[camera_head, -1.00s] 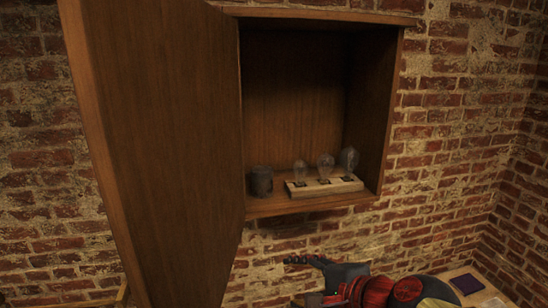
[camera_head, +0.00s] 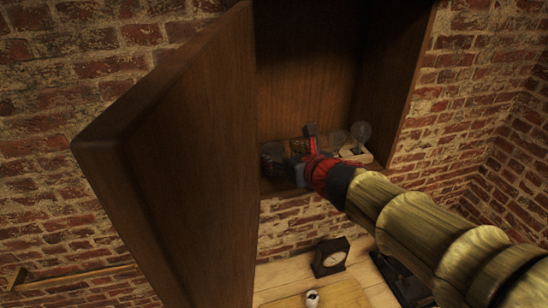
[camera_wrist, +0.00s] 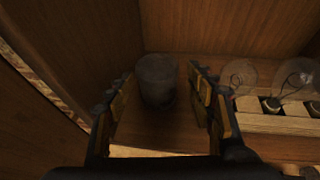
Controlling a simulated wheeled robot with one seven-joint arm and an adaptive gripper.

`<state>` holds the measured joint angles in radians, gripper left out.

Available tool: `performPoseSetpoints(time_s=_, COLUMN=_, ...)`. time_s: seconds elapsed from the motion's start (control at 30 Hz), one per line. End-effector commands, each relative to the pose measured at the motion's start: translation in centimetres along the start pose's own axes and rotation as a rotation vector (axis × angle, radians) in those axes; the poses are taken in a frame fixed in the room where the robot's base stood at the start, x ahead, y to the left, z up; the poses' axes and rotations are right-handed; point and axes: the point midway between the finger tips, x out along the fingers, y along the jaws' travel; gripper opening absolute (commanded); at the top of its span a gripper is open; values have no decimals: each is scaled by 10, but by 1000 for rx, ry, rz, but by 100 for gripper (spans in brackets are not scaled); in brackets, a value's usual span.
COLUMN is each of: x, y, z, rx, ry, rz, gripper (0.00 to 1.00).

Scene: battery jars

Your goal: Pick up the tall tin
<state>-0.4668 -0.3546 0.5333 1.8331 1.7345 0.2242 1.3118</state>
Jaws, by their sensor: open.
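The tall tin (camera_wrist: 157,82) is a dark grey cylinder standing upright on the cabinet floor, near the open door. In the wrist view it stands between and just beyond my two open fingers (camera_wrist: 160,108), with dark space between it and each finger. In the head view my gripper (camera_head: 289,155) reaches into the cabinet, and the tin (camera_head: 270,153) is mostly hidden behind it. I cannot tell whether a finger touches the tin.
A wooden block with glass bulbs (camera_wrist: 274,118) sits close to the right of my gripper. The cabinet door (camera_head: 180,150) stands open on the left. Below, a dark clock (camera_head: 330,258) and a small white cup (camera_head: 312,298) rest on a wooden surface.

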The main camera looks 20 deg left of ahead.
Motion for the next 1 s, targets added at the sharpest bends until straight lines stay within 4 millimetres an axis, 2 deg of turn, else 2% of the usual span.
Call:
performPoseSetpoints(time_s=0.3, x=42, y=3, z=-2, rx=-1, ry=1, rz=1, gripper=54)
performPoseSetpoints(time_s=0.4, x=49, y=3, z=-2, rx=-2, ry=0, rz=1, gripper=54)
performPoseSetpoints(time_s=0.67, x=50, y=3, z=-1, rx=-2, ry=-1, rz=1, gripper=53)
performPoseSetpoints(time_s=1.0, x=50, y=3, z=-1, rx=-2, ry=-1, rz=1, gripper=34)
